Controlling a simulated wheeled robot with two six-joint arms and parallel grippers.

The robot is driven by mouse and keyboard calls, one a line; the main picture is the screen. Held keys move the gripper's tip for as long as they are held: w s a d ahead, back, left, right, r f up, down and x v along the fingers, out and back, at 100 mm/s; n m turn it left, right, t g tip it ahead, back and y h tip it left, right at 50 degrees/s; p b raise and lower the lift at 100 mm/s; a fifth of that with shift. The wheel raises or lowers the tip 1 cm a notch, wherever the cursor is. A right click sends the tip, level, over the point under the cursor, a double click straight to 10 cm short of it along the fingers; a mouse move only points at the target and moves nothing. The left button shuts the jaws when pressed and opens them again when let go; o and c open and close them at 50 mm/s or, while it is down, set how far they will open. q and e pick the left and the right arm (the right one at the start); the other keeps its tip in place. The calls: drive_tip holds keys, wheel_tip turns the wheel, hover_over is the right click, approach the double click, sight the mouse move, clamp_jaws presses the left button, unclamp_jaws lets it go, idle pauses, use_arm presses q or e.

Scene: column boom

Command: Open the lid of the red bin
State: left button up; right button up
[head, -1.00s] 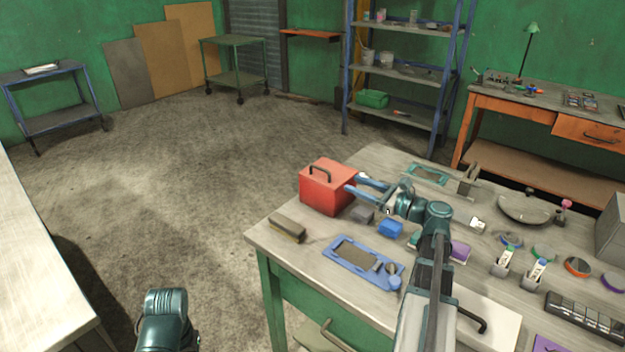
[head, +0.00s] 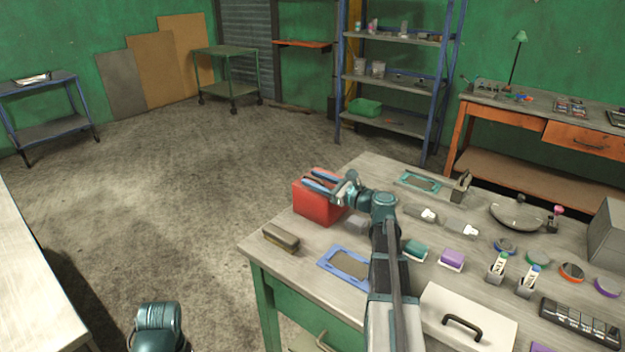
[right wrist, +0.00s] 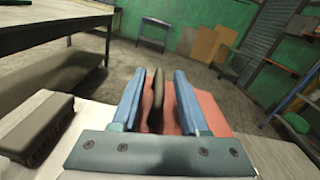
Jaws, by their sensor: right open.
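The red bin (head: 312,207) stands near the far left edge of the workbench, and its lid looks shut. My right gripper (head: 309,179) is over the top of the bin with its blue fingers apart. In the right wrist view, the dark lid handle (right wrist: 157,98) stands between the two open fingers (right wrist: 159,73), nearer the left finger, with the red bin top (right wrist: 207,108) behind and to the right. I cannot tell whether a finger touches the handle. In the head view, part of my left arm shows at the bottom left, but its gripper is out of view.
A brush-like block (head: 281,238) lies on the workbench (head: 305,237) in front of the bin. A blue-framed tray (head: 346,266) and a white panel with a black handle (head: 468,312) lie nearer me. Several small items crowd the right side. Open floor lies left of the bench.

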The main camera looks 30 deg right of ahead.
drive_tip(key=shift+w+a, duration=0.2)
drive_tip(key=shift+w, duration=0.2)
clamp_jaws()
idle(1.3)
